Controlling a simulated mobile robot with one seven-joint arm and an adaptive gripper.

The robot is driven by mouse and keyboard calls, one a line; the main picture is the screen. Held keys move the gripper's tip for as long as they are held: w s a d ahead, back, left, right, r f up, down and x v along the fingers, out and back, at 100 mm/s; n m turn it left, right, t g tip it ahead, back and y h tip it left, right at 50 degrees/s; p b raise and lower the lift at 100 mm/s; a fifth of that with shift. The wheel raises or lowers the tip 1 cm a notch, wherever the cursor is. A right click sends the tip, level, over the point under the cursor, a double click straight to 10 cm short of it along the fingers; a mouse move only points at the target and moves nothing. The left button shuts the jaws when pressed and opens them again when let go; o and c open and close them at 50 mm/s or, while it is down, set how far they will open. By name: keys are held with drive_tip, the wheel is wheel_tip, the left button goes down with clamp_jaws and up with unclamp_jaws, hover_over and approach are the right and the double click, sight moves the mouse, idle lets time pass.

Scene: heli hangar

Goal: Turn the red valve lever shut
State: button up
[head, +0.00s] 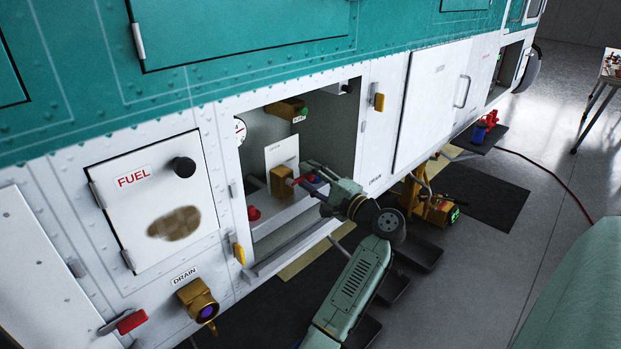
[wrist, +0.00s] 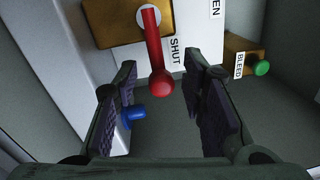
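The red valve lever (wrist: 154,52) has a round red ball end and comes out of a white hub on a brass block (wrist: 110,20). A SHUT label (wrist: 174,52) is beside the lever, and a label ending in "EN" (wrist: 215,8) is partly cut off farther up. My gripper (wrist: 160,72) is open, with the ball end between its two fingers and a visible gap to each side. In the head view my gripper (head: 318,178) reaches into the open compartment by the brass block (head: 282,182). The lever (head: 297,181) shows there only as a small red piece.
A blue knob (wrist: 135,113) is close to the left finger. A brass BLEED fitting (wrist: 237,55) with a green knob (wrist: 262,68) is to the right. In the head view, a red knob (head: 253,213) and a gauge (head: 240,131) are in the compartment, whose frame surrounds my arm.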

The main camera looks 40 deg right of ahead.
drive_tip(key=s+f, duration=0.1)
drive_tip(key=s, duration=1.1)
drive_tip(key=shift+d, duration=0.45)
